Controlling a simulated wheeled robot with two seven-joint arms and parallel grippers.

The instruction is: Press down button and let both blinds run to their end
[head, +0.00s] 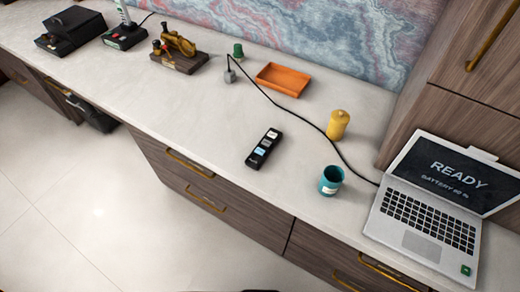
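A small black remote-like box (264,148) lies on the pale countertop, near its front edge. It has a row of small light keys or labels on its top face, with a light blue one (260,152) toward the near end. The markings are too small to read, so I cannot tell which is the down button. No blinds show in the head view. Neither of my grippers is in view, and nothing touches the box.
On the countertop (215,120), a teal cup (331,180), yellow canister (338,125), orange tray (283,79) and laptop (430,200) reading "READY" stand around the box. A black cable (290,115) runs behind it. A brass device (178,48) stands farther left. Room around the box is clear.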

